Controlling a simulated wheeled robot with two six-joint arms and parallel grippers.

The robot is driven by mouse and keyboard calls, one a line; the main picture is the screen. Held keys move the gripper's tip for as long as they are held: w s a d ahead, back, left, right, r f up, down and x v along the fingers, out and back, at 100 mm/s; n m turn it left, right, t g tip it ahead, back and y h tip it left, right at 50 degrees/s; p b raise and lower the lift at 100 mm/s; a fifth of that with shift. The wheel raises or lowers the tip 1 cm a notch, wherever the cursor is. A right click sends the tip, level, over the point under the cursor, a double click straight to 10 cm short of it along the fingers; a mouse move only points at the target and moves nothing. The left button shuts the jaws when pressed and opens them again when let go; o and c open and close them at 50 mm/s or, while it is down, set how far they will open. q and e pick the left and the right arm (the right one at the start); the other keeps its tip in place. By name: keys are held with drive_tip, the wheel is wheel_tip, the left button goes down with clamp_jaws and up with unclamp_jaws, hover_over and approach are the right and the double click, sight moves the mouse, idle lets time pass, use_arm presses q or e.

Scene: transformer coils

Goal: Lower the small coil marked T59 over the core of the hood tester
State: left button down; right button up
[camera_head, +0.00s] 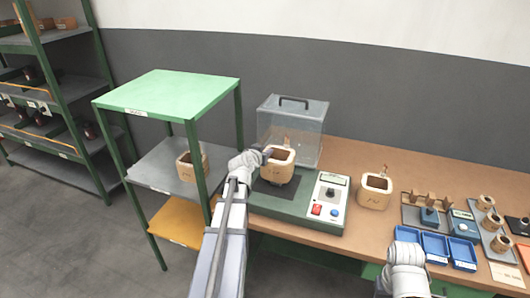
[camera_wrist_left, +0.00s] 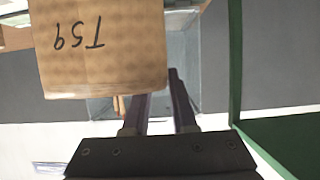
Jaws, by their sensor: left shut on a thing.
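The small coil marked T59 (camera_head: 281,172) is a tan, rounded block with a dark opening on top. Its T59 marking shows upside down in the left wrist view (camera_wrist_left: 95,50). My left gripper (camera_head: 267,153) is shut on the coil at its upper left side; its dark fingers (camera_wrist_left: 160,90) show below the coil in the wrist view. The coil is upright over the dark pad of the green hood tester (camera_head: 262,206). The tester's core is hidden by the coil, and I cannot tell whether the coil surrounds it. The clear hood (camera_head: 300,112) is behind the coil.
A second coil (camera_head: 375,192) stands on the bench right of the tester's control panel (camera_head: 327,198). Another coil (camera_head: 184,168) sits on the grey shelf of the green stand (camera_head: 170,92). Blue trays (camera_head: 435,246) and small parts crowd the right. My right arm shows at the bottom right.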

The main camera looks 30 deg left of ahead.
use_arm(q)
drive_tip(key=shift+f+b, duration=1.4)
drive_tip(key=shift+f, duration=0.1)
drive_tip(key=shift+f, duration=0.25)
drive_tip(key=shift+f+b, duration=0.8)
drive_tip(key=shift+b, duration=0.25)
drive_tip(key=c, duration=0.9)
unclamp_jaws()
drive_tip(key=shift+r, duration=0.1)
drive_tip(key=shift+o, duration=1.3)
drive_tip(key=shift+d, duration=0.1)
drive_tip(key=shift+o, duration=0.7)
drive_tip(key=shift+d, duration=0.1)
drive_tip(key=shift+c, duration=0.4)
